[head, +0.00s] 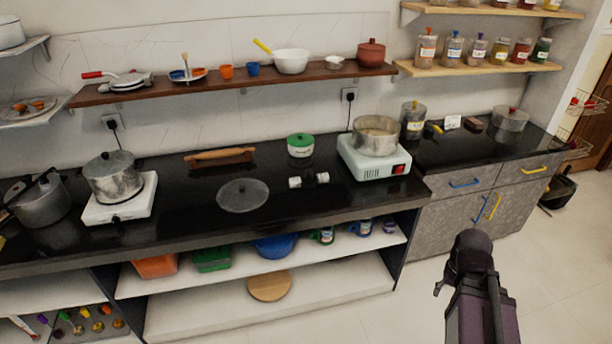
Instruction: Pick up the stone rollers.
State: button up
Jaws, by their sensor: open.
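Small white cylindrical pieces with a dark middle (308,180), which look like the stone rollers, lie on the black counter (350,205). They are between the round glass lid and the white stove, near the counter's front half. They are small in this view, so I cannot tell whether they are one piece or two. Part of my dark arm shows at the lower right, in front of the grey cabinets and well apart from the rollers. I cannot make out my gripper's fingers. Nothing covers the rollers.
A glass lid (243,195) lies left of the rollers. A white stove (375,163) with a steel pot (377,136) stands to the right. Behind are a green-lidded pot (300,145) and a wooden rolling pin (219,157). A wooden shelf (220,84) hangs above. The floor at right is clear.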

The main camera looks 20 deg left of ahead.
aim_at(320, 178)
jog(key=u, duration=0.15)
jog(key=i, duration=0.55)
jog(key=u, duration=0.55)
jog(key=i, duration=0.5)
jog(key=u, duration=0.45)
